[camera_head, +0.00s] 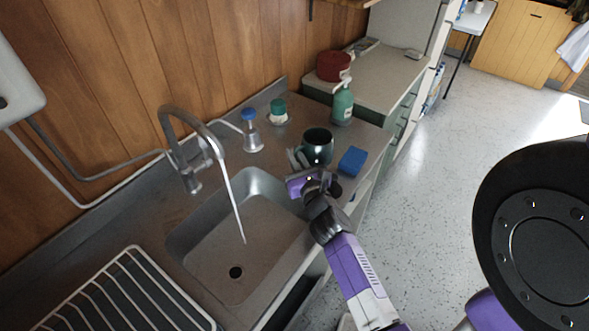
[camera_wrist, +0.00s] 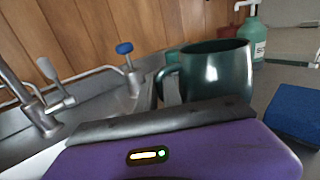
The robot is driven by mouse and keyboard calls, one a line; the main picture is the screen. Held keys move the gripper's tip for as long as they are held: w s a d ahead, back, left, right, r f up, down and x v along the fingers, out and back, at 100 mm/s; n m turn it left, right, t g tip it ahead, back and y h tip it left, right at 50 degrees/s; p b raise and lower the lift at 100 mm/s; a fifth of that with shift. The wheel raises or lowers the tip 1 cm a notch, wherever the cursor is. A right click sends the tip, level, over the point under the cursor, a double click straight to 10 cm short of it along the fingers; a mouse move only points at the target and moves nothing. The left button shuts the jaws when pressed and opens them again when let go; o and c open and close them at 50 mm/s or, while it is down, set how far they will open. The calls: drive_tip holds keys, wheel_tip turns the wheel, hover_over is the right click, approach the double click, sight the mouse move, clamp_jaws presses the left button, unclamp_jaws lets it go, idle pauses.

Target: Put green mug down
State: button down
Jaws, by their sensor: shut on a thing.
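The dark green mug (camera_head: 318,147) is upright at the right end of the steel counter, beyond the sink's far right corner. It also shows in the wrist view (camera_wrist: 218,75), with its handle on the left. My gripper (camera_head: 298,159) is on the near left side of the mug, at the handle, and is shut on it. I cannot tell whether the base touches the counter.
A blue sponge (camera_head: 352,160) lies just right of the mug. A green soap bottle (camera_head: 342,105) and a red pot (camera_head: 333,66) stand behind. The sink (camera_head: 215,250) with its tap (camera_head: 170,118) is left, the dish rack (camera_head: 130,300) nearer. Blue-topped (camera_head: 250,130) and green-topped (camera_head: 278,112) items stand behind.

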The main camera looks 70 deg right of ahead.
drive_tip(key=shift+f+b, duration=0.9)
drive_tip(key=shift+f, duration=1)
drive_tip(key=c, duration=1.9)
unclamp_jaws()
drive_tip(key=shift+f, duration=0.2)
drive_tip(key=shift+c, duration=0.2)
drive_tip(key=o, duration=0.4)
drive_tip(key=shift+o, duration=0.2)
drive_tip(key=shift+r, duration=0.2)
drive_tip(key=b+v, duration=0.3)
drive_tip(key=v, duration=0.9)
